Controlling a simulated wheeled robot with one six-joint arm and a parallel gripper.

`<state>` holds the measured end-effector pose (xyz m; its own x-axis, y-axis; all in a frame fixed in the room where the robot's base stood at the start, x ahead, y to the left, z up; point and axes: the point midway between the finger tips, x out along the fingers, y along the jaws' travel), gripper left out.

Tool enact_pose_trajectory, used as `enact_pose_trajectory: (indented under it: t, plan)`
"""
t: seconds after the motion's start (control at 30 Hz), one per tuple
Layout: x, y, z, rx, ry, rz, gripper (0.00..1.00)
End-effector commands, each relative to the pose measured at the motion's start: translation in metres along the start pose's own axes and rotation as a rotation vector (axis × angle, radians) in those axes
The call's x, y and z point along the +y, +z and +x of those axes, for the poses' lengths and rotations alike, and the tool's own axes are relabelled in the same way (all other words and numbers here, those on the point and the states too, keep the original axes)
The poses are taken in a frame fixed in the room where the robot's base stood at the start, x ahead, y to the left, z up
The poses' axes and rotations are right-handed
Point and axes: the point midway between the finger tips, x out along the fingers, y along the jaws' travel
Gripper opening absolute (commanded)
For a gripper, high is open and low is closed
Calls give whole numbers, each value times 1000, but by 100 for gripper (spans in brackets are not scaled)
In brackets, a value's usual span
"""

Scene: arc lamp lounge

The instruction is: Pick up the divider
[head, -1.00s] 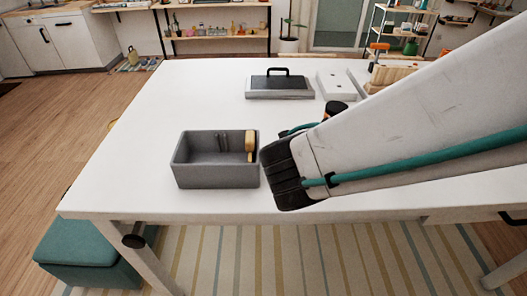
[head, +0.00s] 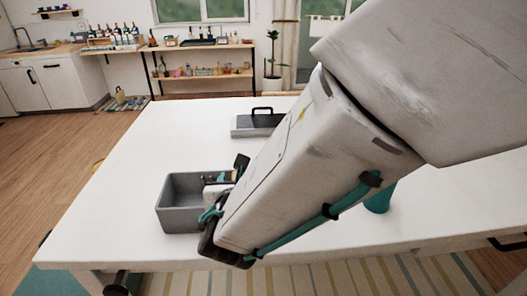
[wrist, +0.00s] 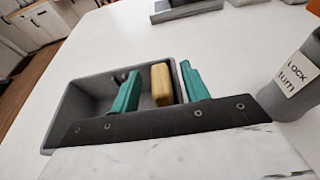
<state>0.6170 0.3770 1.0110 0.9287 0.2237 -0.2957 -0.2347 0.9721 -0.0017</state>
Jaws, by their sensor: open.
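A yellow block (wrist: 162,84), which I take for the divider, stands at the right wall inside a grey open box (wrist: 72,98) in the wrist view. In the head view the box (head: 178,222) is on the white table and my arm hides the block. My gripper (wrist: 160,86) is open; its teal fingers appear on either side of the block, with a gap to the left finger. The right finger appears over or just outside the box's right wall. I cannot tell whether either finger touches the block. In the head view my gripper (head: 216,190) is at the box's right side, partly hidden.
A grey cylinder labelled "LOCK TURN" (wrist: 294,82) stands close right of the gripper in the wrist view. A grey slab with a black handle (head: 258,122) lies farther back. The table left of the box (head: 118,205) is clear.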

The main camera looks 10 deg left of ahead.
Motion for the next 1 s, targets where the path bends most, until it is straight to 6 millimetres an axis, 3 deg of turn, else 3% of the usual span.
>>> enact_pose_trajectory:
  t: [0.3,0.47,0.5,0.8,1.0]
  plan:
    - [0,0,8,0,-1,2,45]
    - [0,0,8,0,0,2,4]
    - [0,0,8,0,0,2,0]
    - [0,3,7,-1,0,2,0]
    - [0,31,-2,-4,1,7,0]
